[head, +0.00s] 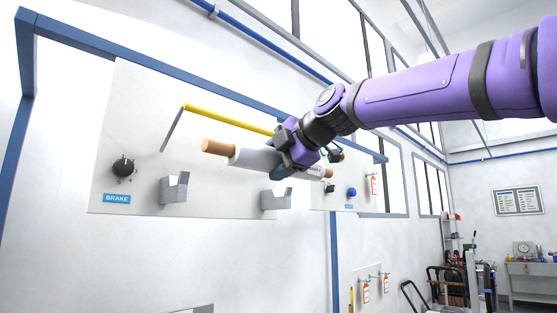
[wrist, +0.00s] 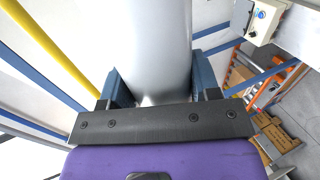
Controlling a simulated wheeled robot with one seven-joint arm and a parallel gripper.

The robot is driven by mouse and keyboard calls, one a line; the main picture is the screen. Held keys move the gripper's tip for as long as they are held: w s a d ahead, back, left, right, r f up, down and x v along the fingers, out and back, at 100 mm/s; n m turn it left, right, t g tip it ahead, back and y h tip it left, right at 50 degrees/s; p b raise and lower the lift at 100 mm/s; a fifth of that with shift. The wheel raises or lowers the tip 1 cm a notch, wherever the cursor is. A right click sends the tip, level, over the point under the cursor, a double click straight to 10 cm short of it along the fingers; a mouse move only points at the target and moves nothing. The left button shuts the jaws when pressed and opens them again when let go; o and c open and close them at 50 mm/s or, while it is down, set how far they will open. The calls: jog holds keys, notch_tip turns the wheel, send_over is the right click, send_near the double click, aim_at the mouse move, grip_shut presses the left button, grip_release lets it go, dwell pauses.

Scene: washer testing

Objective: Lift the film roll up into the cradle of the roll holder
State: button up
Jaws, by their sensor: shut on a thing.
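The film roll (head: 255,158) is a pale grey cylinder with tan core ends. My gripper (head: 284,168) is shut around its middle and holds it in the air, roughly level, in front of the panel. In the wrist view the roll (wrist: 158,45) passes between the two blue jaws. The roll holder's cradle is two grey notched brackets on the panel, a left one (head: 174,189) and a right one (head: 275,200). In the head view the roll appears above and to the right of these brackets, apart from the left one. Its depth from them is unclear.
A yellow bar (head: 230,119) on a grey arm runs just above the roll; it also shows in the wrist view (wrist: 50,45). A black brake knob (head: 123,167) sits left on the white panel (head: 140,110). A blue frame (head: 100,47) borders the panel.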

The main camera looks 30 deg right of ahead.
jog(key=r+x, duration=0.2)
jog(key=x, duration=1.4)
jog(key=shift+w+a, duration=0.2)
jog(key=shift+w, duration=0.15)
dwell(0.9)
jog(key=shift+r, duration=0.1)
jog(key=o, duration=1.4)
jog(key=shift+o, duration=0.2)
jog(key=shift+s, duration=0.1)
jog(key=v, duration=1)
jog(key=shift+s+d+r, duration=0.15)
jog(key=shift+s+d, duration=0.05)
jog(key=shift+s, duration=0.05)
